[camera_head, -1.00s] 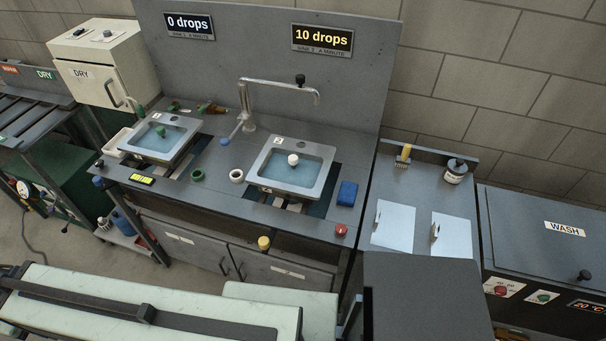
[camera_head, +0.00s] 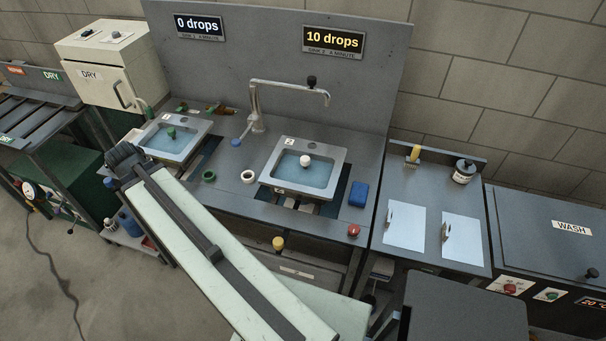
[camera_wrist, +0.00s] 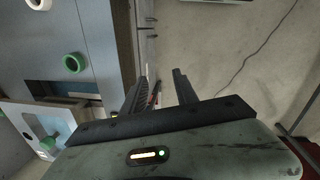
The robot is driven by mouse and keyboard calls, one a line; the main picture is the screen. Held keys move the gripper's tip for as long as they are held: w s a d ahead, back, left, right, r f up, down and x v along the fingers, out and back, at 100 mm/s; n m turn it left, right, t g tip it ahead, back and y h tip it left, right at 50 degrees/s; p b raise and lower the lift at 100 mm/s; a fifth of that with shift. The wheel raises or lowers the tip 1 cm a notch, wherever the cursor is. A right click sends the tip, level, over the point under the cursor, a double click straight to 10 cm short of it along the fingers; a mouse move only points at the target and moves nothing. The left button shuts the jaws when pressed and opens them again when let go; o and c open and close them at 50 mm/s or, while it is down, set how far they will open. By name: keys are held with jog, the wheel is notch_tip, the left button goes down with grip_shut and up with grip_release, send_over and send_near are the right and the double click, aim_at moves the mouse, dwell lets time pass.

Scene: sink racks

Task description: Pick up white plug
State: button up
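The white plug (camera_head: 305,160) sits in the water-filled right sink (camera_head: 336,155), marked 2, in the head view. A green plug (camera_head: 171,133) is in the left sink (camera_head: 203,125); it also shows in the wrist view (camera_wrist: 47,142). My gripper (camera_wrist: 160,76) has its two dark fingers apart with nothing between them, over floor and the bench's front edge. In the head view its dark end (camera_head: 125,160) is at the bench's front left, far left of the white plug. The white plug is not visible in the wrist view.
A white ring (camera_head: 248,176) and a green ring (camera_head: 209,176) lie between the sinks. A faucet (camera_head: 255,105) stands behind, its spout reaching right. A blue sponge-like block (camera_head: 359,194) is right of the right sink. A red button (camera_head: 353,230) is on the front edge.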

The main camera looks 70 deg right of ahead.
jog(key=s+d+r+n, duration=0.1)
jog(key=s+d, duration=0.6)
jog(key=d, duration=0.2)
jog(key=s+d+n+g+h+p, duration=0.1)
jog(key=s+d+n, duration=0.1)
jog(key=s+d, duration=0.6)
jog(key=s+d+r+n+g, duration=0.1)
jog(key=s+d, duration=0.6)
jog(key=d, duration=0.4)
jog(key=shift+s+r+n+h, duration=0.15)
jog(key=shift+r+n+h, duration=0.15)
jog(key=shift+r+n, duration=0.1)
jog(key=n+g, duration=0.1)
jog(key=n, duration=0.1)
send_over(308, 164)
jog(key=w, duration=0.2)
jog(key=shift+w+r, duration=0.2)
jog(key=shift+r, duration=0.15)
jog(key=shift+b+x, duration=1)
jog(key=shift+x, duration=0.25)
jog(key=b+x, duration=0.5)
jog(key=shift+a+f, duration=0.1)
jog(key=shift+f, duration=0.25)
jog(key=shift+r, duration=0.2)
grip_shut()
